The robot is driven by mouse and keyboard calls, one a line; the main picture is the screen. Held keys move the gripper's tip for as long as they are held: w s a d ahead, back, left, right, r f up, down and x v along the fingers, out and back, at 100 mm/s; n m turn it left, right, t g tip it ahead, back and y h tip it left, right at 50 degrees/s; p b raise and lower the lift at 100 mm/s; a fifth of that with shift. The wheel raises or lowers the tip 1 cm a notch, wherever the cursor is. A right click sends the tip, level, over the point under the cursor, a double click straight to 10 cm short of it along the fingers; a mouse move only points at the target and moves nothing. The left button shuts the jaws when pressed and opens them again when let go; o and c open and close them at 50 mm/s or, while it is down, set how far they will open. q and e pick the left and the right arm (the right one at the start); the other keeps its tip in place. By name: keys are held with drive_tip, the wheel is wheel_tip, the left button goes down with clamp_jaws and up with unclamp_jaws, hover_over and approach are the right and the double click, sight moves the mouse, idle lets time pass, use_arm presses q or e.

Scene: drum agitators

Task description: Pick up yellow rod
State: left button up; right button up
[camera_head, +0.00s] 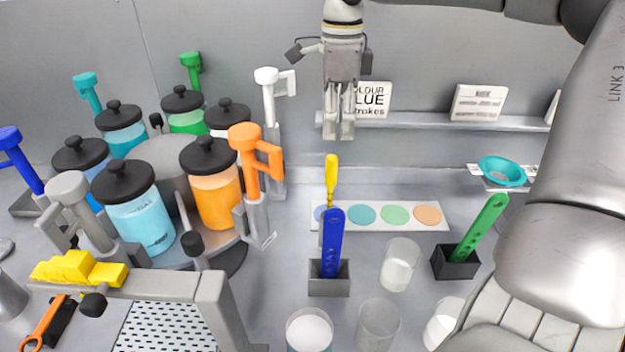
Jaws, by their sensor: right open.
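The yellow rod (331,172) stands upright near the middle of the bench. Its lower part is hidden behind a blue perforated paddle (332,235) that stands in a small dark grey holder (329,284). My right gripper (340,131) hangs pointing down, above the yellow rod in the picture, with its fingers a little apart. Nothing is between the fingers, and the gripper looks clear of the rod. My left gripper is not in view.
A palette strip (440,224) with coloured discs lies behind the blue paddle. A green paddle (484,228) stands in a holder at right. Several glass beakers (400,265) stand in front. Lidded jars (213,196) and an orange dispenser (250,165) crowd the left. A wall shelf (425,121) is behind.

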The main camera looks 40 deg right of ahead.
sight(332, 156)
drive_tip(key=shift+w+f+p, duration=0.3)
drive_tip(key=shift+w+f, duration=0.35)
drive_tip(key=shift+f, duration=0.35)
drive_tip(key=f, duration=0.1)
drive_tip(key=s+f+p, duration=0.1)
drive_tip(key=f, duration=0.1)
drive_tip(key=shift+s+f, duration=0.2)
drive_tip(key=shift+w+f, duration=0.15)
drive_tip(key=shift+f, duration=0.15)
drive_tip(key=f+p, duration=0.1)
drive_tip(key=f, duration=0.1)
drive_tip(key=f+p, duration=0.1)
drive_tip(key=f, duration=0.1)
drive_tip(key=shift+w+p, duration=0.35)
drive_tip(key=shift+w, duration=0.05)
drive_tip(key=shift+f, duration=0.3)
drive_tip(key=shift+c, duration=0.3)
drive_tip(key=c, duration=0.5)
clamp_jaws()
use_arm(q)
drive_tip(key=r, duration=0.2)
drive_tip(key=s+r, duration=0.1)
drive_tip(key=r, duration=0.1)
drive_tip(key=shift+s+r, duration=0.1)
